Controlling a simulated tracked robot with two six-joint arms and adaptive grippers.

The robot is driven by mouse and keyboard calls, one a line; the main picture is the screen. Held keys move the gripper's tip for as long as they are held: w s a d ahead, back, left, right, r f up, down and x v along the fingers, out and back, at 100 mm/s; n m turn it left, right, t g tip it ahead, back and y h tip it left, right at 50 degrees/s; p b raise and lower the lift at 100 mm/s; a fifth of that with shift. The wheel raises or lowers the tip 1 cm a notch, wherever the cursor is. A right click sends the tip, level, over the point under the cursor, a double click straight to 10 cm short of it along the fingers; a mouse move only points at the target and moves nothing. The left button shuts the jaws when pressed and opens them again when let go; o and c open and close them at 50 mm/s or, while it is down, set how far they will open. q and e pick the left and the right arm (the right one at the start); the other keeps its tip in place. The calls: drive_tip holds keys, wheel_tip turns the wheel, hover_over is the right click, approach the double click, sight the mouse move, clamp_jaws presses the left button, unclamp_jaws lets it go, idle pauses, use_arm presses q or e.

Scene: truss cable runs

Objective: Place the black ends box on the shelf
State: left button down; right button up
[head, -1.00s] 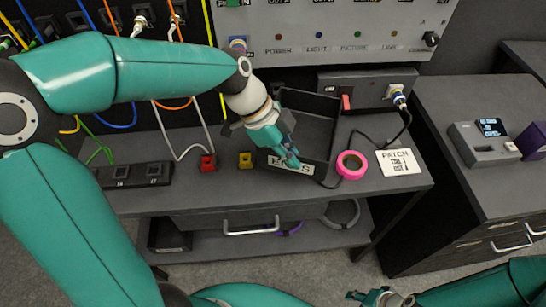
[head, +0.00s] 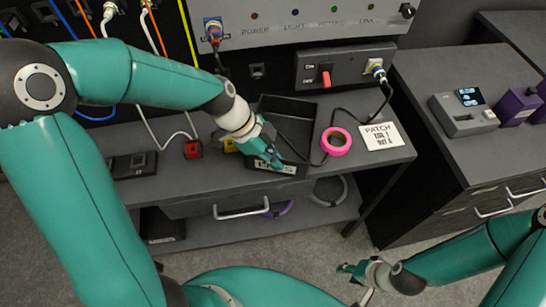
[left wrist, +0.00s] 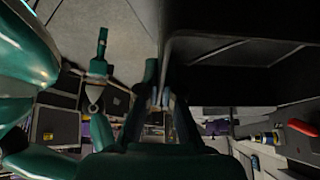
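The black ends box (head: 298,110) is an open-topped bin with a white label on its front, at the front of the grey bench; it also shows at the upper right of the left wrist view (left wrist: 235,65). My left gripper (head: 272,158) is at its front wall, with the fingers closed around that wall beside the label. Whether the box's bottom touches the bench cannot be told. The lower shelf (head: 205,233) is under the bench, below a drawer with a pale handle. My right gripper (head: 350,269) is low at the front right, away from the box; its finger opening is unclear.
A pink tape roll (head: 336,141) and a patch card (head: 380,136) lie right of the box. A red block (head: 192,150) and a yellow block (head: 230,146) are left of it. A purple ring (head: 282,208) and grey ring (head: 328,190) lie on the shelf. Cables hang behind.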

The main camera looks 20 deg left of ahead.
use_arm(q)
drive_tip(key=c, duration=1.3)
unclamp_jaws()
drive_tip(key=v, duration=1.2)
use_arm(e)
drive_tip(key=shift+s, duration=0.1)
